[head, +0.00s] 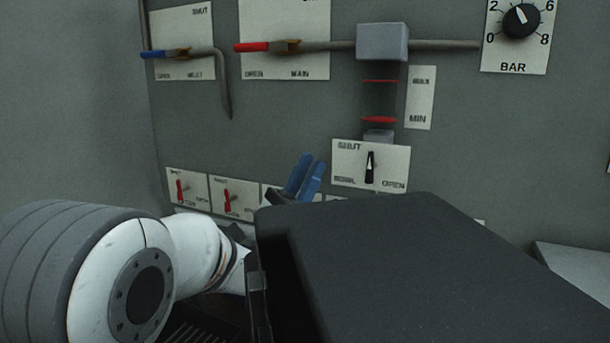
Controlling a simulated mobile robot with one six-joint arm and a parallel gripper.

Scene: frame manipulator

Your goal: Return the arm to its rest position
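My arm (205,250), white with dark grey joints, is folded low at the left of the head view. My gripper (306,171) shows as two blue fingers pointing up, just left of the picture's middle, in front of the lower part of the grey panel (290,115). The fingers look close together, but the angle does not show whether there is a gap between them. I see nothing held at their tips. The gripper's base and part of the arm are hidden behind the dark foreground. I cannot tell whether the fingers touch the panel.
The panel carries a blue-handled lever (165,53), a red-handled lever (262,46), a gauge tube (380,100), a black selector (370,167) and a BAR dial (521,20). Small red switches (227,201) sit left of the gripper. A pale ledge (580,265) is at right.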

